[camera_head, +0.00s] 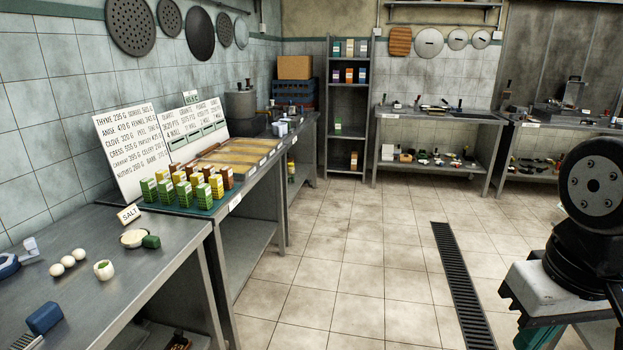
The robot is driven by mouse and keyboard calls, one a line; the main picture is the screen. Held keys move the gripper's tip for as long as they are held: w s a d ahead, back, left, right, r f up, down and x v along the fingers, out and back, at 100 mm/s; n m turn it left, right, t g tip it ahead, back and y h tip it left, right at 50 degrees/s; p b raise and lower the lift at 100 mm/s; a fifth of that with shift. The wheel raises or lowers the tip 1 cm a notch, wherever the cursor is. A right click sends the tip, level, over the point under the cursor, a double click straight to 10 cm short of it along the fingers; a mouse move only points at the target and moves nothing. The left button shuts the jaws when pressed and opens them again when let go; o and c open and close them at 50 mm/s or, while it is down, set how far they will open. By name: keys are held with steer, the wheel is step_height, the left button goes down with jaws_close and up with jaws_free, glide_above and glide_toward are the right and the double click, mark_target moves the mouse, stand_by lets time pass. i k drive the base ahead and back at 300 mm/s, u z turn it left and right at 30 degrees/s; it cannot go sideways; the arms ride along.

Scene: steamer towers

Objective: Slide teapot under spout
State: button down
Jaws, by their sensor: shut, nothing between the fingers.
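I cannot make out a teapot for certain. A grey metal urn (240,104) stands on the far part of the left counter, against the tiled wall. A dark shape (247,127) sits at its foot, too small to identify. No spout can be told apart at this distance. Small pale and blue items (281,128) stand to the right of the urn. My gripper is not in view; only part of my own arm shows at the right edge.
Salt sign (129,214), eggs (67,262) and a blue block (44,318) lie on the near-left counter (150,245). Several small cartons (180,190) stand behind. A shelf rack (347,110) and a back table (440,116) stand farther off. The tiled floor (350,255) is clear around a drain grate (460,285).

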mark_target(279, 128)
steer(key=z, duration=0.25)
steer(key=i, duration=4)
steer(key=u, duration=0.95)
steer(key=i, duration=1.4)
steer(key=u, duration=0.35)
